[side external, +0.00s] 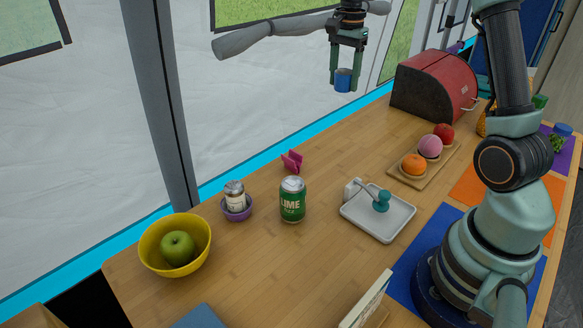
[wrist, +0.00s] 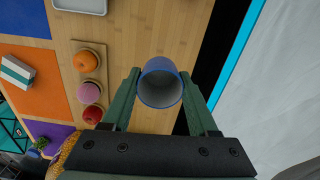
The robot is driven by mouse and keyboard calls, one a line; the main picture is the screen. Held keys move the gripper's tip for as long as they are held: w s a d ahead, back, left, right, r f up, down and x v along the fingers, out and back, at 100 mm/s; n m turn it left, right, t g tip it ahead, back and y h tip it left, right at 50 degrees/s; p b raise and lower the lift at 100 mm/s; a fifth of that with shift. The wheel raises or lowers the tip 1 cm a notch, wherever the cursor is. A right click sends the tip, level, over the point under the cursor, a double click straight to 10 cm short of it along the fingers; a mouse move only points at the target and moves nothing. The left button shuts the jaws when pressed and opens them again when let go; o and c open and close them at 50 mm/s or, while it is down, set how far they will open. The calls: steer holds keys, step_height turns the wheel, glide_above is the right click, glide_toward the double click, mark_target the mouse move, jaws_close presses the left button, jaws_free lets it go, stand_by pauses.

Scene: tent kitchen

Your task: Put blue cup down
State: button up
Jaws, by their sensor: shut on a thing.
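The blue cup (side external: 343,80) is held upright between the fingers of my gripper (side external: 346,76) in the side view, high above the far edge of the wooden table. In the wrist view the cup (wrist: 161,84) shows its blue rim and pale, empty inside, with one finger of my gripper (wrist: 162,100) on each side. The gripper is shut on the cup. In the wrist view the cup appears over the table near its edge, beside a dark gap.
The wooden table (side external: 340,145) has clear room at its back middle. A red bread box (side external: 425,88), a wooden tray (side external: 425,175) with fruit, a white tray (side external: 400,228), a green can (side external: 292,200), a pink object (side external: 292,162) and a yellow bowl (side external: 150,262) stand on it.

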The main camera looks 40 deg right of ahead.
steer(key=a+r+n, duration=0.1)
steer(key=a+n, duration=0.3)
steer(key=a, duration=1)
steer(key=n, duration=1.3)
glide_above(301, 292)
steer(key=f, duration=0.2)
step_height(301, 292, down, 20)
steer(key=shift+r, duration=0.25)
steer(key=shift+f, duration=0.15)
steer(key=o, duration=1.3)
steer(key=shift+o, duration=0.2)
